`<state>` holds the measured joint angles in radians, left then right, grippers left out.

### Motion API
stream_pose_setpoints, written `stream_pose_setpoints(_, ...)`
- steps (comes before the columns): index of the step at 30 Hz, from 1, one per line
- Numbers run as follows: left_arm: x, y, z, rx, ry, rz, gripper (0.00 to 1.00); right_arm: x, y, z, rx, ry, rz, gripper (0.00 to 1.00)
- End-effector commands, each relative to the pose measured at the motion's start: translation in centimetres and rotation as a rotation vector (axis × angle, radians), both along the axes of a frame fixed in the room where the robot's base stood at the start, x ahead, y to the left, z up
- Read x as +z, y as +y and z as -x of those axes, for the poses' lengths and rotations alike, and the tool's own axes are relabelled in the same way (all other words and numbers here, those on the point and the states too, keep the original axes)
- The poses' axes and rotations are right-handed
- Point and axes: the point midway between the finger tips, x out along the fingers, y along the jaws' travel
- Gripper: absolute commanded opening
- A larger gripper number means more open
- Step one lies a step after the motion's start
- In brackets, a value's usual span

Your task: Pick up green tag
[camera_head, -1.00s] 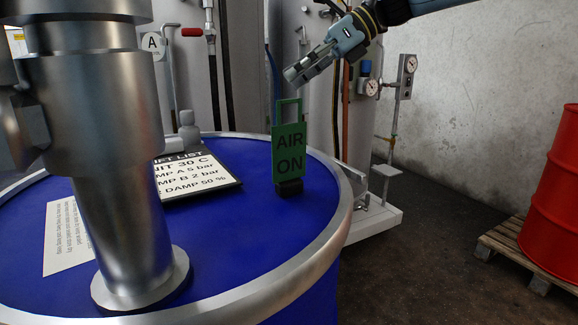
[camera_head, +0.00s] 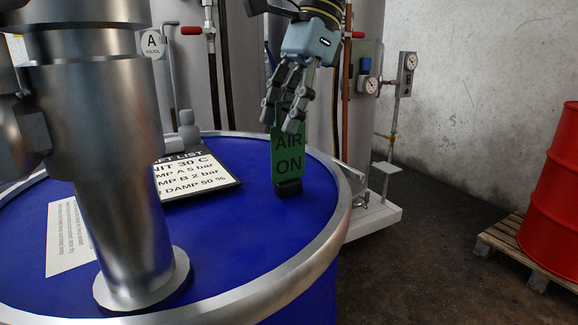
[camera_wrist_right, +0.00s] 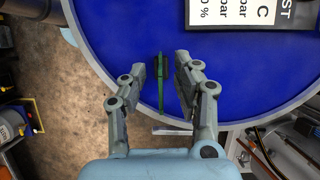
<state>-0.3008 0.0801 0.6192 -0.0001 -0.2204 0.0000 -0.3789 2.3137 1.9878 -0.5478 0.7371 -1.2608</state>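The green tag (camera_head: 289,158), lettered AIR ON, stands upright in a small black base (camera_head: 288,188) on the blue drum's top (camera_head: 240,225), near its right rim. My right gripper (camera_head: 281,124) points down at the tag's upper end, which it partly hides in the head view. In the right wrist view, the tag (camera_wrist_right: 160,88) is seen edge-on as a thin green strip between the open fingers of the right gripper (camera_wrist_right: 156,78). Clear gaps show on both sides, so the fingers look apart from it. My left gripper is not in view.
A black-framed list sign (camera_head: 196,176) lies left of the tag. A paper sheet (camera_head: 68,238) and a large metal column (camera_head: 125,190) are on the left. A red drum (camera_head: 555,200) stands on a pallet (camera_head: 510,240) at right. Pipes and gauges stand behind.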

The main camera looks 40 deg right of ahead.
Motion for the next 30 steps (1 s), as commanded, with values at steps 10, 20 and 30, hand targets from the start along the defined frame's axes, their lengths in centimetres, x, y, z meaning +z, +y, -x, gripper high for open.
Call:
stream_pose_setpoints(10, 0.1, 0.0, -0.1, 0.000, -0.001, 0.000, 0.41, -2.3, 1.0, -0.2, 0.000, -0.001, 0.000, 0.31)
stream_pose_setpoints(20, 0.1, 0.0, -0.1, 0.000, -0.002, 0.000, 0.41, -2.2, 0.9, -0.2, 0.000, -0.001, 0.000, 0.00)
stream_pose_setpoints(30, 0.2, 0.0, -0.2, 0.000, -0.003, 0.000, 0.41, -2.2, 0.9, -0.3, -0.001, -0.001, 0.000, 0.00)
